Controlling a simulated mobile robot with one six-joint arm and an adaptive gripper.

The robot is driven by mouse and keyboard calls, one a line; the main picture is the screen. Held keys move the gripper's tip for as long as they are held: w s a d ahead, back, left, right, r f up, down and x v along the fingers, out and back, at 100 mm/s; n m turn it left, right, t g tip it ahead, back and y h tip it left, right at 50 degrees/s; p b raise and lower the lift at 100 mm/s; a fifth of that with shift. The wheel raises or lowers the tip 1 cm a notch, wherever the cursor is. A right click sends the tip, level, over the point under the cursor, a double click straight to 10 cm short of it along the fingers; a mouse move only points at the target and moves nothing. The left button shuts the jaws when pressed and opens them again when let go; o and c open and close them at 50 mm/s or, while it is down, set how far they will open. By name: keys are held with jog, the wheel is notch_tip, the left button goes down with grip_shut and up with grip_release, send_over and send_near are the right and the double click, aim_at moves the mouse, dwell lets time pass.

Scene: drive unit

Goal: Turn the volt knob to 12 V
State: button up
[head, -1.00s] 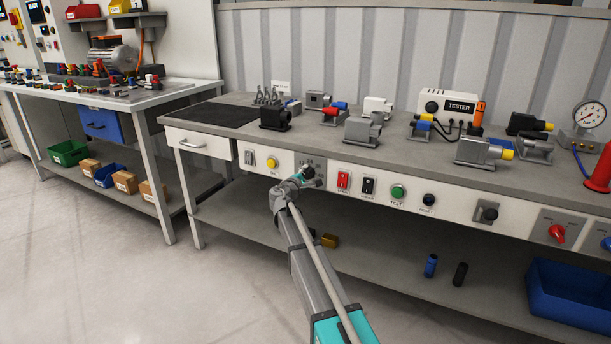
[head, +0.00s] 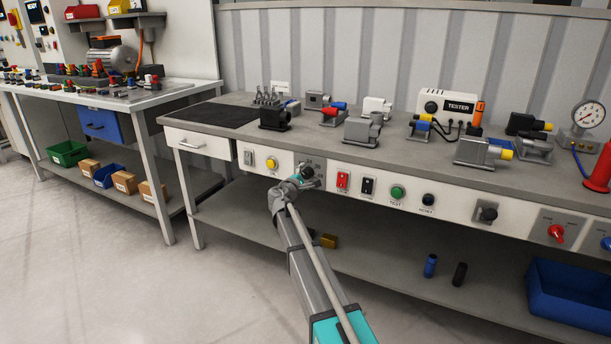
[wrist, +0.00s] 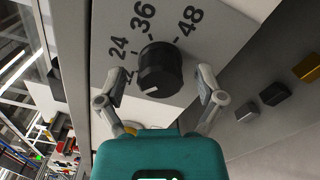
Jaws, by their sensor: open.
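The volt knob (wrist: 160,70) is a black round knob on a white panel in the wrist view. The labels 24, 36 and 48 run around it, with a partly hidden label below 24 at its left. A white mark on the knob's lower edge points down and left, near that partly hidden label. My gripper (wrist: 159,82) is open, with one finger on each side of the knob and a visible gap to both. In the head view my gripper (head: 301,178) is at the bench's front panel, partly covering the knob's place.
Right of the knob, the front panel carries a red switch (head: 343,180), a black switch (head: 368,186) and a green button (head: 397,192). A yellow button (head: 271,163) is to the left. Metal parts and a tester (head: 447,107) stand on the bench top above.

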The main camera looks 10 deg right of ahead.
jog(key=v, duration=1.1)
jog(key=shift+s+a, duration=0.15)
jog(key=shift+s, duration=0.05)
jog(key=s+d+f+m+g+y, duration=0.1)
jog(key=s+d+f+m+g, duration=0.45)
jog(key=s, duration=0.35)
jog(key=s+d+f+m+g+y, duration=0.2)
jog(key=s+d+f+m+g, duration=0.25)
jog(key=s+f, duration=0.35)
jog(key=s+a+f+m+g+y, duration=0.2)
jog(key=s+f+m+y, duration=0.15)
jog(key=s, duration=0.55)
jog(key=s+a+f+m+g+y, duration=0.15)
jog(key=s+y, duration=0.25)
jog(key=s, duration=0.5)
notch_tip(320, 180, up, 38)
jog(key=g+p, duration=0.1)
jog(key=p, duration=3.6)
jog(key=shift+s+m+p, duration=0.3)
jog(key=shift+p, duration=0.1)
jog(key=shift+f, duration=0.15)
